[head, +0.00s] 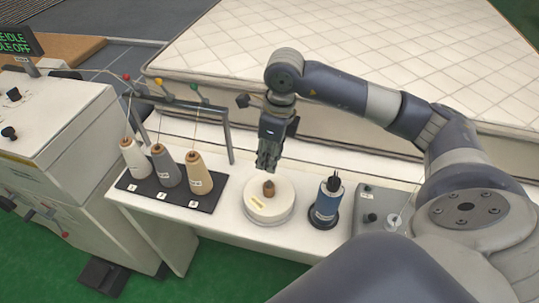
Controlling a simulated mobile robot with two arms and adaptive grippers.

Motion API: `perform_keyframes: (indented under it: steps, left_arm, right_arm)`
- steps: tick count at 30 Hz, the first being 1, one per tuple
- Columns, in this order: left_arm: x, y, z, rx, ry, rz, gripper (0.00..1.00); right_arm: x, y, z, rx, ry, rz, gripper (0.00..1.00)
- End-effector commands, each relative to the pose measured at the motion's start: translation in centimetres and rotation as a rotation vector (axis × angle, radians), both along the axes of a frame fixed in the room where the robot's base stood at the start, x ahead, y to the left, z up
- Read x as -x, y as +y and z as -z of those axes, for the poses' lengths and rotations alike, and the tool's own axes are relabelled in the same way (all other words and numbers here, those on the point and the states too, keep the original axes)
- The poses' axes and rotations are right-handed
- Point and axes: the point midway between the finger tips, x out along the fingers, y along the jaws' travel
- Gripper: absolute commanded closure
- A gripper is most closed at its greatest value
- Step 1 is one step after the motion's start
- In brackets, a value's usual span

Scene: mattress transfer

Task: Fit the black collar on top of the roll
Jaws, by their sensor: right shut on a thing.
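My right gripper (267,168) hangs with its dark fingers pointing down, above the white roll. It is shut on a dark thing, taken to be the black collar, which I cannot tell clearly from the fingers. The roll (281,211) is a wide white disc with a pale yellow label on its side, flat on the white bench (226,222). A brown core (269,187) stands up from its middle. The gripper appears apart from the core; the exact gap is hard to judge. My left gripper is not in view.
A blue spool (326,206) on a black base stands right of the roll, near a grey control box (377,203). Three thread cones stand left on a black tray (150,189), under a thread stand (228,137). A quilted mattress (350,38) lies behind.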

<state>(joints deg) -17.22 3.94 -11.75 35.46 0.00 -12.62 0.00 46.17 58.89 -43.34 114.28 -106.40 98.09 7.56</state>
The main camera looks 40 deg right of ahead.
Motion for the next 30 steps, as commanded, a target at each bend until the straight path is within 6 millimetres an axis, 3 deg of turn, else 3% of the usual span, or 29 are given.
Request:
perform_keyframes:
  steps: [15,30]
  left_arm:
    - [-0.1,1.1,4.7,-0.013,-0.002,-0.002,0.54]
    - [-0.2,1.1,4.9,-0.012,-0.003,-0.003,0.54]
  right_arm:
    - [0.0,0.0,5.1,0.000,0.000,0.001,0.95]
    - [0.0,0.0,5.3,0.000,0.000,0.001,0.95]
